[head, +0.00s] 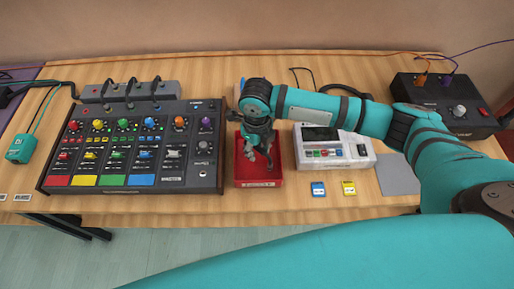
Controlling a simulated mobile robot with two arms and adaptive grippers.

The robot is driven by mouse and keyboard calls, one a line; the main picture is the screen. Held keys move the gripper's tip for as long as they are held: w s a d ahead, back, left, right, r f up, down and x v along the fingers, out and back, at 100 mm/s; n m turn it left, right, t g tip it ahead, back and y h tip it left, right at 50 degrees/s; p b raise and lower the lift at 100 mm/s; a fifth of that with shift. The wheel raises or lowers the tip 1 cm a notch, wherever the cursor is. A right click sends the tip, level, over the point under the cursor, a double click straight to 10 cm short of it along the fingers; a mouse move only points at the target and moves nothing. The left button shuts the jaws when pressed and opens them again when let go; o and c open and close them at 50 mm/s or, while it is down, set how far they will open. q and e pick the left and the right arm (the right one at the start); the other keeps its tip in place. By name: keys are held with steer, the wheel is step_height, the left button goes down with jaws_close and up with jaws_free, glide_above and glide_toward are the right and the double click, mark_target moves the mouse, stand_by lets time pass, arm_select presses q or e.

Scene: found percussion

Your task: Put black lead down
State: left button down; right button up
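My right gripper (260,160) points down over the red tray (258,184), which lies right of the mixer. Its fingertips look apart, and I make out nothing held between them. A thin black lead (296,76) shows behind my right arm near the back of the table; much of it is hidden by the arm. I cannot tell whether another black lead lies in the tray under the gripper. My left gripper is out of view.
A black mixer (133,148) with coloured knobs fills the left; a grey box with black plugs (130,93) stands behind it.

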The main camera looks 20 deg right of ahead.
step_height(320, 180, up, 12)
steer(key=b, duration=0.1)
steer(key=shift+r+b, duration=0.2)
steer(key=shift+b, duration=0.1)
steer(key=shift+s+f, duration=0.1)
stand_by(0.6)
